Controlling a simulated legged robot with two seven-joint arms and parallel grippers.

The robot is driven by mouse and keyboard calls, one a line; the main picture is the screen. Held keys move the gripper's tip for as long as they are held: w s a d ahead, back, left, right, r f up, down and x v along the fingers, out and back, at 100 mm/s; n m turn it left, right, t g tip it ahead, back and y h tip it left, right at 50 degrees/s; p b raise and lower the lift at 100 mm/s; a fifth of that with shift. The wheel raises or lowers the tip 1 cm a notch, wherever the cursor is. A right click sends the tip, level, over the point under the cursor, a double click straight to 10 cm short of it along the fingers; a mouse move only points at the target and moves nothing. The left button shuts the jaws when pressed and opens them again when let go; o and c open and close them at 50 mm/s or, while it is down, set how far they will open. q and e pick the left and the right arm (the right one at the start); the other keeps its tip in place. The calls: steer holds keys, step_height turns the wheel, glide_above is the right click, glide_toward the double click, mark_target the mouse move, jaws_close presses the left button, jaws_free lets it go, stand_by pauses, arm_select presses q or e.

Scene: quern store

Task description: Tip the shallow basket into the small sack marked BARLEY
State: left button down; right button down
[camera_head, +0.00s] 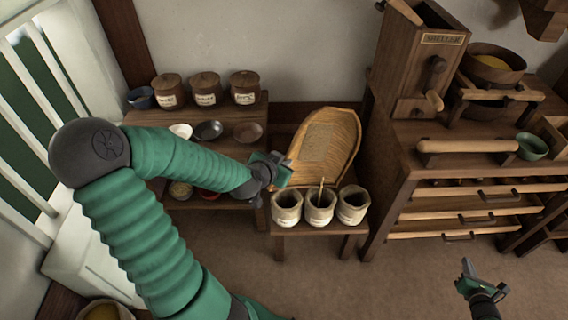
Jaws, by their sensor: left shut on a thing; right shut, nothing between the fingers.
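The shallow basket (340,125) is a wide woven tray with a patch of grain (318,143) in it. It is behind and above the sacks, its narrower end toward them. My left gripper (280,172) is shut on its near left edge. Three small open sacks stand in a row on a low bench: a left sack (286,209), a middle sack (319,208) with a stick or scoop handle in it, and a right sack (352,207). Their marks are too small to read, so I cannot tell which says BARLEY. My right gripper (467,267) is shut and empty over the floor.
A low shelf (262,118) at left holds several lidded jars and bowls. A wooden mill (420,60) stands on the drawer cabinet (400,160) at right, beside a rolling pin-like bar (467,146) and a green bowl (531,146). The floor in front is clear.

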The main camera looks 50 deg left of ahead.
stand_by(0.4)
arm_select(q)
steer(key=shift+s+d+p, duration=0.2)
steer(key=shift+d+p, duration=0.15)
steer(key=shift+d, duration=0.15)
steer(key=shift+r+y+b, duration=0.25)
steer(key=shift+y+b, duration=0.15)
steer(key=shift+b, duration=0.05)
stand_by(0.3)
